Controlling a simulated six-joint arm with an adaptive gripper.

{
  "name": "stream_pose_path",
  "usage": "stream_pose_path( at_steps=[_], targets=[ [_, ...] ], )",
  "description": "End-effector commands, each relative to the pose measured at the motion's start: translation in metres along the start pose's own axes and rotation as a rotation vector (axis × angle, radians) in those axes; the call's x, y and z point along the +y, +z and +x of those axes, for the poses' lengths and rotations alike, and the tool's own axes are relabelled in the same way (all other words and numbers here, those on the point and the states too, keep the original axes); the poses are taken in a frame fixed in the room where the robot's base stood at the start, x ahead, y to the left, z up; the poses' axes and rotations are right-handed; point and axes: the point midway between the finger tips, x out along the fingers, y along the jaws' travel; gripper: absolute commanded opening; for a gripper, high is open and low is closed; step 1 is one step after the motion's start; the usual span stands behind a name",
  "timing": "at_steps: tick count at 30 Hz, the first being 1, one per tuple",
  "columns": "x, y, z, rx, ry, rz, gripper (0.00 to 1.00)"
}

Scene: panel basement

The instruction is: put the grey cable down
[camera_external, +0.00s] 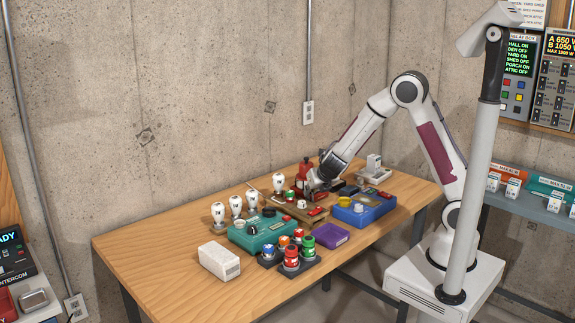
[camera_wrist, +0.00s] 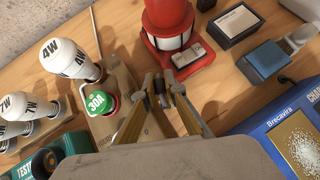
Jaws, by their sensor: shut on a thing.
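My gripper (camera_external: 309,187) is over the back middle of the wooden table, low above the wooden board. In the wrist view its two fingers (camera_wrist: 160,84) are closed around a small dark grey piece, which I take for the grey cable (camera_wrist: 160,98). Most of it is hidden by the fingers, and no length of cable shows clearly. I cannot tell whether it touches the board below.
A green 30A fuse (camera_wrist: 97,103) stands left of the fingers and a red lantern-like thing (camera_wrist: 168,30) just beyond them. White bulbs (camera_wrist: 70,60) stand at left. The table's front left (camera_external: 150,265) is clear.

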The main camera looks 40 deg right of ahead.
Motion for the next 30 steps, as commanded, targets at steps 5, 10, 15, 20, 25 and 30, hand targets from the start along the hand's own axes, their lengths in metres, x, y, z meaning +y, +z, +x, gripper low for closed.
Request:
stream_pose_path(
  at_steps=[5, 10, 15, 20, 25, 30],
  targets=[
    [0.0, -0.001, 0.001, 0.0, 0.0, 0.0, 0.28],
    [0.0, -0.001, 0.001, 0.0, 0.0, 0.0, 0.28],
    [0.0, 0.0, 0.0, 0.0, 0.0, 0.0, 0.28],
    [0.0, 0.002, -0.002, -0.001, 0.0, 0.001, 0.28],
    [0.0, 0.002, -0.013, -0.001, 0.001, 0.0, 0.28],
    [0.001, 0.002, -0.029, -0.002, 0.002, 0.0, 0.28]
  ],
)
